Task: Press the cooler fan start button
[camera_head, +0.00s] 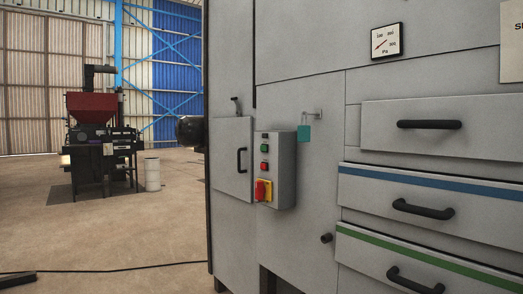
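A grey control box (286,172) is mounted on the front of the grey cabinet, near the picture's middle. On its face are a green button (264,148) at the top and a red button (264,167) just below it. Lower down is a red rotary switch (261,190) on a yellow plate. The labels are too small to read, so I cannot tell which button is named for the cooler fan. My gripper is not in view.
Left of the box is a cabinet door (231,185) with a black handle. A teal tag (304,133) hangs beside the box. Drawers (430,186) with protruding black handles are at the right. A dark cable (110,269) crosses the floor. A red-hopper machine (92,110) stands far left.

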